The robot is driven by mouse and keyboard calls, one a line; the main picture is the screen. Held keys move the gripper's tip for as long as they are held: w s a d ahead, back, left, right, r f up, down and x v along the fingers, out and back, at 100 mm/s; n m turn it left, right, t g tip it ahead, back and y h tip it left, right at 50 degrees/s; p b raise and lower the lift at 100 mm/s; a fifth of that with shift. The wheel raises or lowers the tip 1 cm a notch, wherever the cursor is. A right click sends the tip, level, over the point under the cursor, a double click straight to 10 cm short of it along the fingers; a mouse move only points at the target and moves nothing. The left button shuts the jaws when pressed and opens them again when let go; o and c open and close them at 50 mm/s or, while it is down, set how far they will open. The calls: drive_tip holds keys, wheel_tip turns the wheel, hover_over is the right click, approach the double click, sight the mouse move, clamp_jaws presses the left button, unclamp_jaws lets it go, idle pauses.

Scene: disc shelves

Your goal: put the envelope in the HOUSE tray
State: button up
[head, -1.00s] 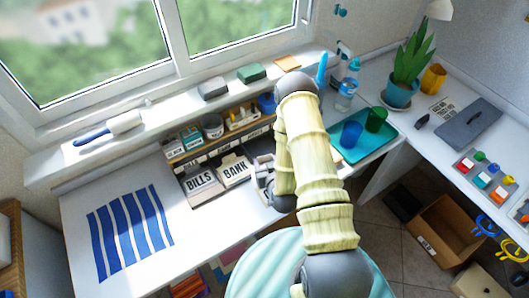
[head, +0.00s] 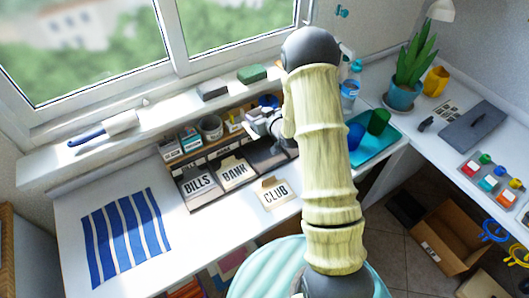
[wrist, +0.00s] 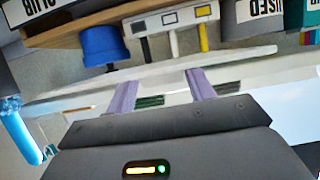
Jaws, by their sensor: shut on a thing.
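My gripper (head: 262,123) is at the shelf above the row of trays, largely screened by my arm. In the wrist view its two purple fingers (wrist: 162,92) are shut on a thin pale flat thing (wrist: 235,60), seen nearly edge-on; it looks like the envelope, but no writing on it shows. The tray row (head: 215,200) holds a BILLS card (head: 197,184) and a BANK card (head: 236,171). A CLUB card (head: 273,193) lies on the desk in front. A dark, seemingly empty tray space (head: 268,158) is right of BANK. I cannot read a HOUSE label.
A shelf with a USED box (wrist: 262,10), a blue cup (wrist: 103,45) and other small holders stands close to the held thing. A teal tray (head: 372,150) with cups is at the right. A blue-striped mat (head: 125,235) lies at the left; bare desk lies around it.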

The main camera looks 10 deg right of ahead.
drive_tip(key=shift+f+p, duration=0.3)
drive_tip(key=shift+f, duration=2.6)
wheel_tip(320, 180, down, 4)
drive_tip(key=shift+f, duration=0.1)
drive_tip(key=shift+f, duration=0.3)
drive_tip(key=shift+s+f+b, duration=0.1)
drive_tip(key=shift+f+b, duration=0.2)
drive_tip(key=shift+b, duration=0.1)
